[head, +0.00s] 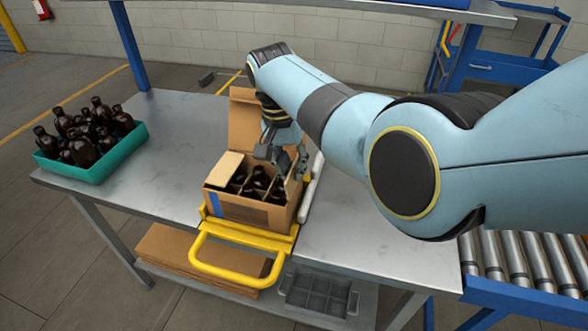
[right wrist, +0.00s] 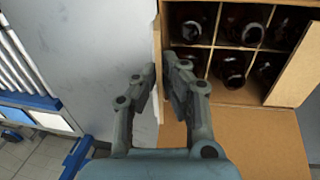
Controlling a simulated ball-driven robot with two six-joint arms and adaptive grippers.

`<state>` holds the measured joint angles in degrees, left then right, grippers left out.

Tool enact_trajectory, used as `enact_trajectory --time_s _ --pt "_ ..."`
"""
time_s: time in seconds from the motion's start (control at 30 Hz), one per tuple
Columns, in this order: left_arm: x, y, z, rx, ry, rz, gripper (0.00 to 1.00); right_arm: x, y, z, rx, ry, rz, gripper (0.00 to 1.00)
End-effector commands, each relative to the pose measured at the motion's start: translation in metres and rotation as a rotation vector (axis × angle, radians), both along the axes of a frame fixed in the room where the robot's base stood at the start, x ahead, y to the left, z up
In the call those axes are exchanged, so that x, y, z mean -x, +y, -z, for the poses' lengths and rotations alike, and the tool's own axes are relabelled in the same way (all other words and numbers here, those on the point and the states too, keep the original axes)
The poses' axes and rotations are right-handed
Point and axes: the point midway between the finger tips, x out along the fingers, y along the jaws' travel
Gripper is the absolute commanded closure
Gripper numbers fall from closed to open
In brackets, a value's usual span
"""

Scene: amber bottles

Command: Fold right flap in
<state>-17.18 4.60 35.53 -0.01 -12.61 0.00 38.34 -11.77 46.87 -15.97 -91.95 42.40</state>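An open cardboard box (head: 240,212) stands on the metal table, with dark amber bottles in its divided cells. The bottles (right wrist: 228,66) show from above in the right wrist view. The back flap (head: 245,118) stands up and the left flap (head: 224,165) leans partly inward over the opening. My right gripper (head: 284,160) is at the box's right side, pointing down. In the right wrist view its fingers (right wrist: 163,78) are apart, with the right flap (right wrist: 157,50) seen nearly edge-on between them. I cannot tell whether they touch it. My left gripper is not in view.
A teal tray (head: 98,170) with several amber bottles stands at the table's left. A yellow handled frame (head: 235,268) is in front of the box, and a white object (head: 312,187) lies at its right. A roller conveyor (head: 515,262) is at the right.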

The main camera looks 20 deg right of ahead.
Motion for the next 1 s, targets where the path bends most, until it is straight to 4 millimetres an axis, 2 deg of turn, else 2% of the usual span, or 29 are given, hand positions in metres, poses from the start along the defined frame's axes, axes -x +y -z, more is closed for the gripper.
enact_trajectory --time_s 0.23,0.43,0.73,0.87,1.0 --pt "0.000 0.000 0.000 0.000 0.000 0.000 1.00 0.000 0.000 0.000 -0.002 -0.001 0.000 1.00" --pt "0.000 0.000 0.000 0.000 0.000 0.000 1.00 0.000 0.000 0.000 -0.002 -0.001 0.000 0.72" --pt "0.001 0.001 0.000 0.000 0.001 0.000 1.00 -0.001 0.000 -0.003 -0.002 -0.001 0.001 0.72" --pt "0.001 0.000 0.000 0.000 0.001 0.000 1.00 -0.003 0.003 -0.018 -0.002 -0.005 0.001 0.72" --pt "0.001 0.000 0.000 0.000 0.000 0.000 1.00 -0.006 0.007 -0.048 -0.004 -0.005 0.000 0.72"
